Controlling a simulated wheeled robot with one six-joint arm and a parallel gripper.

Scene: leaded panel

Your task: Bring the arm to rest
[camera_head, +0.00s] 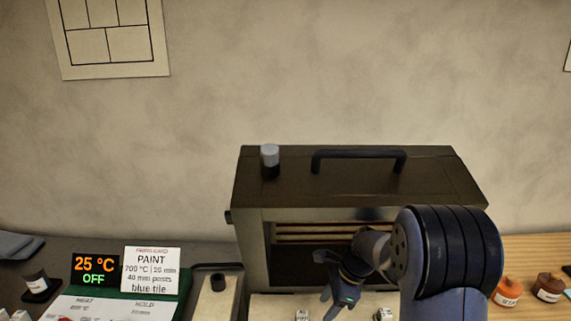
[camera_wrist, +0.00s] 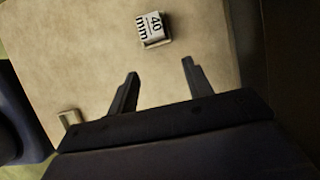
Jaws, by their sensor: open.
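My gripper (camera_head: 338,287) is in front of the open kiln (camera_head: 255,235), low over the pale slab (camera_head: 268,308) at its mouth. In the wrist view my gripper (camera_wrist: 158,85) has its two fingers apart, with nothing between them. A small white post (camera_wrist: 153,27) marked "40 mm" stands on the slab beyond the fingertips, apart from them. Another small post (camera_wrist: 69,118) shows at the lower left of the wrist view. My arm covers the right part of the kiln mouth in the head view.
Small posts (camera_head: 302,315) and (camera_head: 384,314) sit near the front of the slab. A display reading 25 °C OFF (camera_head: 95,268) and a paint card (camera_head: 150,270) stand at left. Orange (camera_head: 509,290) and brown jars (camera_head: 548,287) stand at right.

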